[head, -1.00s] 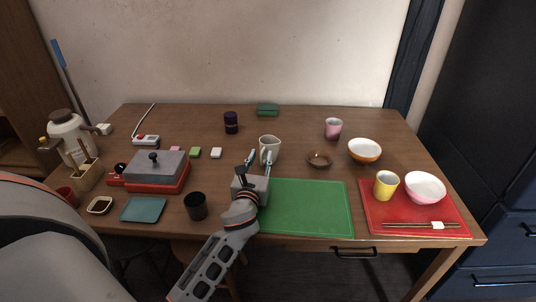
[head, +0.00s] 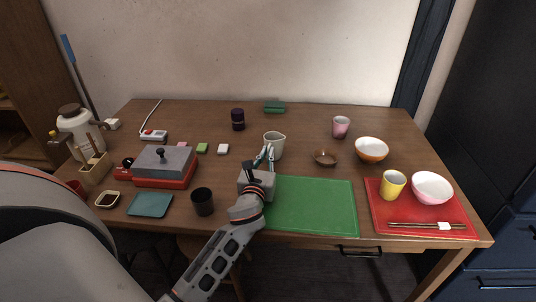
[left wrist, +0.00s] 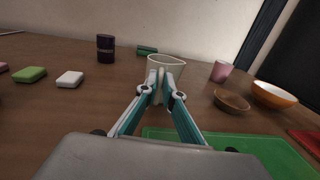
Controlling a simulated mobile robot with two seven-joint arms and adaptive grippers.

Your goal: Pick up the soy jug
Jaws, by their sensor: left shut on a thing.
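The soy jug is a cream-white jug (head: 276,142) with a spout, upright near the middle of the table, behind the green mat. It also shows in the left wrist view (left wrist: 167,61), straight ahead. My left gripper (head: 265,157) reaches it from the front. Its fingers (left wrist: 161,84) are drawn close together on the near side of the jug, shut on what looks like its handle, which they mostly hide. I cannot tell whether the jug's base is clear of the table. My right gripper is not in view.
A green mat (head: 311,206) lies in front of the jug. A brown dish (head: 325,158) and an orange bowl (head: 371,150) stand to its right. A dark purple canister (head: 238,119) is behind left. A black cup (head: 202,202) stands left of my forearm.

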